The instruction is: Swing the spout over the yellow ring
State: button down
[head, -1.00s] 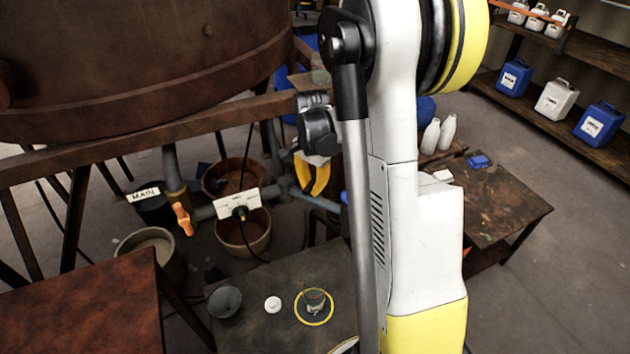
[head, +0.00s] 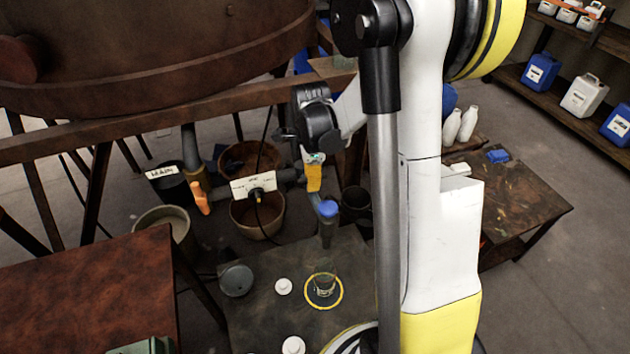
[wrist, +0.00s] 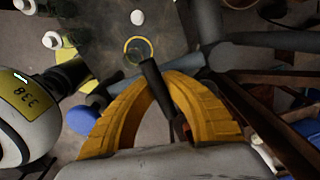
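The yellow ring (head: 336,302) lies on the dark low table, with a small dark cup (head: 323,283) inside it. It also shows in the wrist view (wrist: 126,58). The grey spout, with a blue top (head: 328,209), slants from the valve pipework toward the table. In the head view its end stands behind the ring, apart from it. My gripper (head: 313,182) is over the spout pipe. In the wrist view its yellow fingers (wrist: 157,78) close in on both sides of a dark upright rod (wrist: 162,92), seemingly the spout's handle. Its joint with the pipe is hidden.
A white pipe plate (head: 253,187) and orange valve handle (head: 201,199) are left of the spout. White caps (head: 283,287) and a grey pot (head: 235,281) share the table. The big brown vat (head: 150,50) and its frame are above left. My arm hides the table's right part.

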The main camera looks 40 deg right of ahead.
dwell(0.4)
jog(key=c, duration=1.3)
grip_release()
jog(key=shift+a, duration=0.15)
notch_tip(320, 180, up, 12)
jog(key=shift+r, duration=0.1)
